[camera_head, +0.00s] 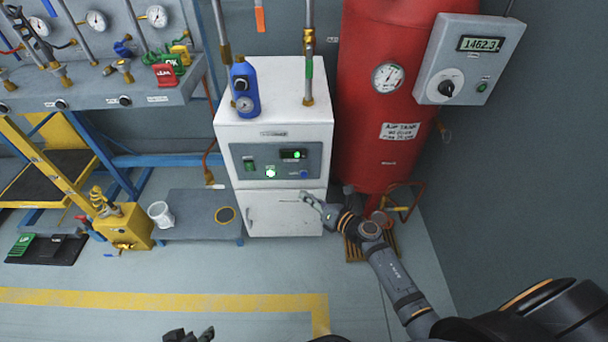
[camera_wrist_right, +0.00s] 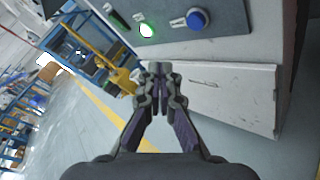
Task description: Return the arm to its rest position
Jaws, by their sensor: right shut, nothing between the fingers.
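My right arm reaches in from the lower right of the head view. Its gripper (camera_head: 312,202) is in front of the white cabinet (camera_head: 275,95), close to the lower door (camera_head: 285,213). In the right wrist view the right gripper's fingertips (camera_wrist_right: 160,72) are together with nothing between them. The cabinet's panel shows there with a lit green button (camera_wrist_right: 147,30) and a blue knob (camera_wrist_right: 197,18). My left gripper (camera_head: 188,335) shows only as dark tips at the bottom edge of the head view; the rest is cut off.
A red tank (camera_head: 375,140) with a gauge stands right of the cabinet, beside a grey wall box (camera_head: 467,60). A blue bottle (camera_head: 244,88) is on the cabinet. A low grey platform (camera_head: 190,218) holds a white cup (camera_head: 160,214). Floor with yellow lines (camera_head: 200,301) is clear.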

